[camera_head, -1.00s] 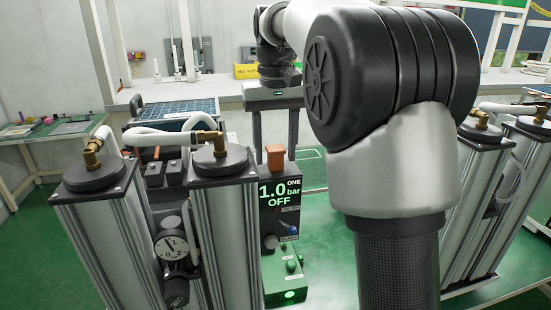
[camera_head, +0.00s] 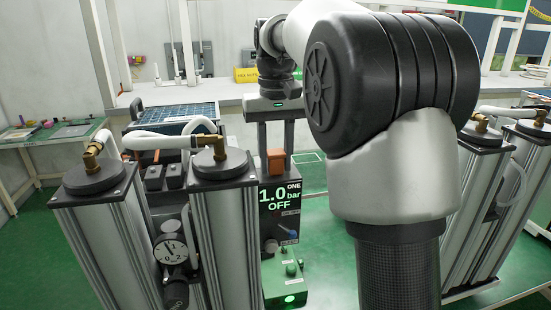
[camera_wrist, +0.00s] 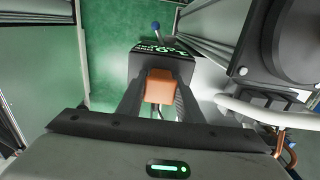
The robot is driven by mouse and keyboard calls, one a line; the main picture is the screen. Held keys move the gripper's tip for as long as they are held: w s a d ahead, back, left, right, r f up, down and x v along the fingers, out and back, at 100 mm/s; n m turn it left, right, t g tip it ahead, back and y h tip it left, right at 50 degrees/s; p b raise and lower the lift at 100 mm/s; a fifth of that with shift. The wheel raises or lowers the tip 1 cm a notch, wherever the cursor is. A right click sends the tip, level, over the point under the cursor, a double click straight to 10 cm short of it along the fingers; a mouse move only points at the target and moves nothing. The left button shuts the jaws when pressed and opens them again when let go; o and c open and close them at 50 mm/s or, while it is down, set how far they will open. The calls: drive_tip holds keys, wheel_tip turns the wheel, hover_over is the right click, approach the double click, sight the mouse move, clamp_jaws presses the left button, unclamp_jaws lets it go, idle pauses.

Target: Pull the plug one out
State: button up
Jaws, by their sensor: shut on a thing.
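Plug one is an orange block (camera_head: 276,161) on top of the black control box (camera_head: 279,211) marked ONE, whose display reads 1.0 bar OFF. My gripper (camera_head: 276,156) points down from above, with a finger on each side of the plug, shut on it. The wrist view shows the orange plug (camera_wrist: 160,86) between the dark fingers, with the box right below it. No gap between plug and box shows, but the joint is partly hidden.
Tall metal sieve columns (camera_head: 227,245) with brass fittings and a white hose stand close on the left. A gauge (camera_head: 171,250) hangs between them. More columns (camera_head: 470,215) stand at the right behind my arm. A blue lever (camera_head: 292,233) sticks out of the box front.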

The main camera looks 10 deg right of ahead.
sight(275, 151)
drive_tip(key=shift+r+p, duration=1.5)
drive_tip(key=shift+p, duration=0.05)
drive_tip(key=o, duration=1.2)
drive_tip(key=shift+f, duration=0.1)
drive_tip(key=shift+o, duration=0.2)
wheel_tip(275, 151, up, 12)
drive_tip(key=p, duration=0.2)
drive_tip(key=s+f+t, duration=0.2)
drive_tip(key=s+t, duration=0.1)
drive_tip(key=s, duration=0.9)
drive_tip(key=s+f+t, duration=0.2)
drive_tip(key=s+f, duration=1)
drive_tip(key=s, duration=0.1)
drive_tip(key=shift+f+t, duration=0.3)
drive_tip(key=shift+f, duration=0.05)
